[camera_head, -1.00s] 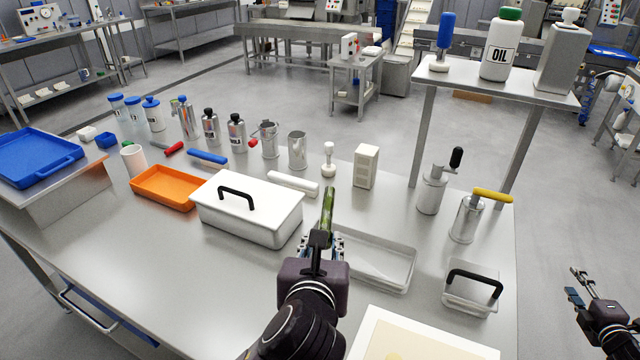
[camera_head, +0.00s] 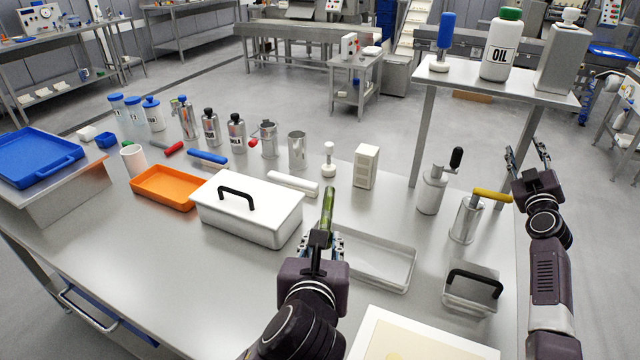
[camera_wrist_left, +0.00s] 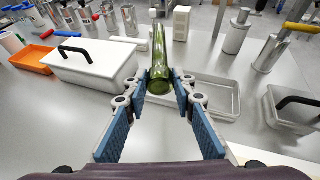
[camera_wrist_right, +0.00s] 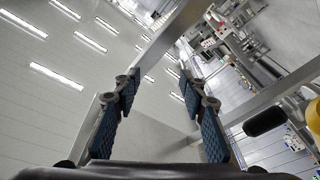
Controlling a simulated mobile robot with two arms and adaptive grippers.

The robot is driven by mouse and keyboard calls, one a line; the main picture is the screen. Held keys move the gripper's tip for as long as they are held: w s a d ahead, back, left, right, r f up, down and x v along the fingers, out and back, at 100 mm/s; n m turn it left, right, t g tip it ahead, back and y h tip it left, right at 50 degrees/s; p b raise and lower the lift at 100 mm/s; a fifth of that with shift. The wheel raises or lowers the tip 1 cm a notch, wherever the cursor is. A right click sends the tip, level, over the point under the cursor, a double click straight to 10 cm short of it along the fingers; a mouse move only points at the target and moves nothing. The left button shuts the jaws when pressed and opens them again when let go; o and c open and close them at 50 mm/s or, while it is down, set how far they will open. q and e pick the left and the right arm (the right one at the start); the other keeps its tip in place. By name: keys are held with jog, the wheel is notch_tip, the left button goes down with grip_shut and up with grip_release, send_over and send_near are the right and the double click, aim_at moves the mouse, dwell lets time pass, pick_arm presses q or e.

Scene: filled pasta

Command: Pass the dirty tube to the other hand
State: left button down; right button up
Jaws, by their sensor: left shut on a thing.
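The dirty tube (camera_head: 328,207) is green and streaked, and my left gripper (camera_head: 325,238) holds it above the table. In the left wrist view the tube (camera_wrist_left: 160,62) sits between the fingertips, pointing away from the gripper, with its near round end toward the camera. My right gripper (camera_head: 527,160) is raised at the right side of the table, near the shelf post, with its fingers pointing up. It is apart from the tube. In the right wrist view its fingers (camera_wrist_right: 158,88) are spread with nothing between them.
A steel cylinder with a yellow handle (camera_head: 467,218) and one with a black crank (camera_head: 432,190) stand near my right gripper. The raised shelf (camera_head: 465,82) is behind it.

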jog(key=w+a+r+n+t+y, duration=0.1)
jog(key=w+a+r+y, duration=0.2)
jog(key=a, duration=0.4)
jog(key=w+a+r+n+t+y, duration=0.1)
jog(key=w+a+r+n+y, duration=0.15)
jog(key=a, duration=0.45)
jog(key=w+a+n+g+y, duration=0.1)
jog(key=a+n+g+y, duration=0.65)
jog(key=a, duration=2.25)
jog(key=s+a+f+n+g+y, duration=0.1)
jog(key=s+a+f+n+y, duration=0.15)
jog(key=a, duration=0.45)
jog(key=s+a+f+n+g+y, duration=0.1)
jog(key=s+a+n, duration=0.1)
jog(key=a+n, duration=0.35)
jog(key=s+a+n+g, duration=0.3)
jog(key=s+a, duration=0.1)
jog(key=a, duration=0.4)
jog(key=n+g+h, duration=0.4)
jog(key=n+h, duration=0.5)
jog(key=h, duration=0.2)
send_near(322, 218)
jog(key=shift+t+y, duration=0.25)
jog(key=x, duration=0.9)
jog(key=shift+s+d+f, duration=0.2)
jog(key=shift+d, duration=0.05)
